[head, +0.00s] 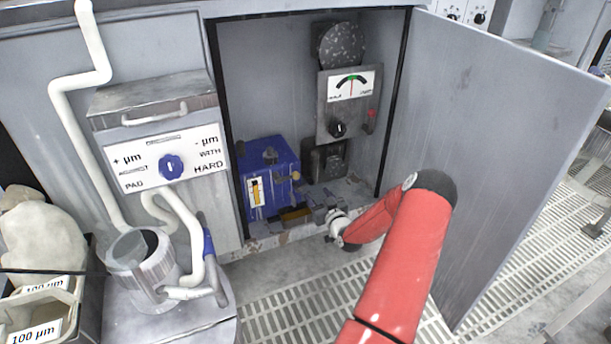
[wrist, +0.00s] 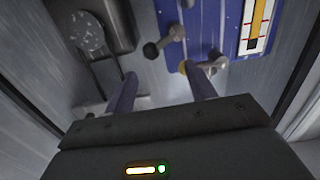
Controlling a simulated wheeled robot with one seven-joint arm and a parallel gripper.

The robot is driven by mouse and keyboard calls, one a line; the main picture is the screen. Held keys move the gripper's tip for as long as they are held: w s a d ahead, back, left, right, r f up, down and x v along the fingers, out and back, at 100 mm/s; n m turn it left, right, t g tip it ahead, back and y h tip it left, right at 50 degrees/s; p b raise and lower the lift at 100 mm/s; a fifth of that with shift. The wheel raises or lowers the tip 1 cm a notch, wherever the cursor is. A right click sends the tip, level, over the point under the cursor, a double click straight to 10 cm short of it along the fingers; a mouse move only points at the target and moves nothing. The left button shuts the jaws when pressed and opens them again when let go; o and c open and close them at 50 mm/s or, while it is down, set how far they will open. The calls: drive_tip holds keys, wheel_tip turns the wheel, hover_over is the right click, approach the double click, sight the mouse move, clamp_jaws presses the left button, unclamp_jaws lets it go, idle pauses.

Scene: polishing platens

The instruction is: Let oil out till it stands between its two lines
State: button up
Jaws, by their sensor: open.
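The blue oil tank (head: 270,185) stands in the open cabinet, at its lower left. It also fills the upper right of the wrist view (wrist: 210,25). Its white sight gauge (head: 256,192) holds a yellow oil column, and the wrist view shows the gauge (wrist: 258,25) with red marks, cut by the top edge. I cannot tell the level surely. A grey tap-like knob (wrist: 217,64) and a dark lever with round ends (wrist: 163,43) are on the tank's front side. My gripper (wrist: 163,85) is open and empty, its right finger close to the knob; contact is unclear.
A small tray with yellowish contents (head: 296,215) lies below the tank. A grey dial panel (head: 350,104) stands to the tank's right. The open cabinet door (head: 480,130) is right of my arm. A panel with a blue knob (head: 171,167) is at the left.

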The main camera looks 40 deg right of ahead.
sight(311, 183)
drive_tip(key=shift+h, duration=0.4)
drive_tip(key=x, duration=0.7)
drive_tip(key=shift+w+d+f, duration=0.1)
drive_tip(key=shift+w+d, duration=0.2)
drive_tip(key=shift+d, duration=0.1)
